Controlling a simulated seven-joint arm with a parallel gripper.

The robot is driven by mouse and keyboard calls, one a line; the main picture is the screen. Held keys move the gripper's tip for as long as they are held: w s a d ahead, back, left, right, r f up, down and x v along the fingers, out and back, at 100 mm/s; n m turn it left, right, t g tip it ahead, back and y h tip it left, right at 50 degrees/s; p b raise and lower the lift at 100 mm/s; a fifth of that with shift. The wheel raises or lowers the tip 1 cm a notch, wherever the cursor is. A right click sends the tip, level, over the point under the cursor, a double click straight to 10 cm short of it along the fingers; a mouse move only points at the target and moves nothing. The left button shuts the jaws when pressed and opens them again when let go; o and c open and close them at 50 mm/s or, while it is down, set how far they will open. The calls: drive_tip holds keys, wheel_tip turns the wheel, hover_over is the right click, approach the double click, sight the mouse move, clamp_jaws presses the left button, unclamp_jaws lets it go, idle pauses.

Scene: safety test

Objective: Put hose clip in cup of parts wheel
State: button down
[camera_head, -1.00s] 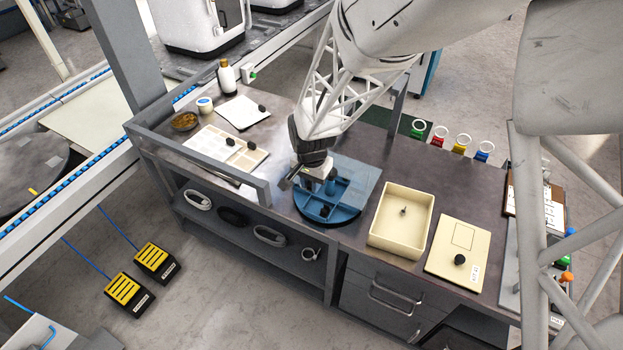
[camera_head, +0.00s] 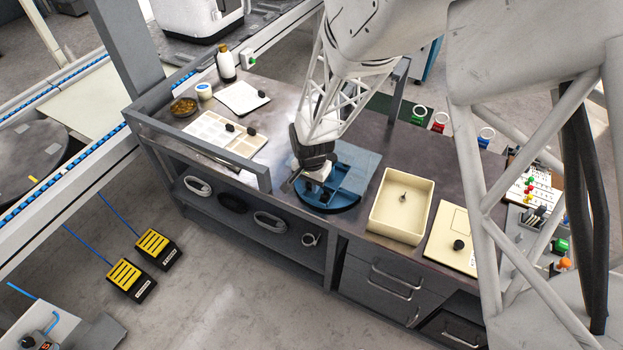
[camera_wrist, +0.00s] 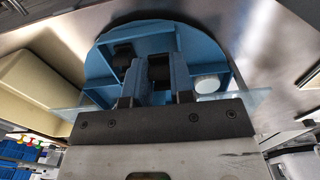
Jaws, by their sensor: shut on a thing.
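The parts wheel (camera_head: 345,207) is a round blue tray split by dividers, on the bench with a clear sheet over its back part. It also shows in the wrist view (camera_wrist: 190,38). My gripper (camera_head: 318,188) is low over the wheel, and its fingers in the wrist view (camera_wrist: 158,95) are shut on a dark piece (camera_wrist: 158,68). I cannot tell whether this is the hose clip, or whether it touches the wheel. A black part (camera_wrist: 123,54) lies in a left compartment and a white round thing (camera_wrist: 207,84) in a right one.
A cream open box (camera_head: 378,228) stands right of the wheel with a small part inside. A cream plate (camera_head: 440,245) with a black knob is further right. A raised grey rail (camera_head: 215,162) edges the bench at left. A sectioned cream tray (camera_head: 205,128) lies behind it.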

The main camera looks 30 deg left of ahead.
drive_tip(key=shift+f, duration=0.3)
drive_tip(key=c, duration=0.9)
unclamp_jaws()
drive_tip(key=shift+r, duration=0.1)
drive_tip(key=shift+r, duration=3.75)
drive_tip(key=shift+d, duration=0.1)
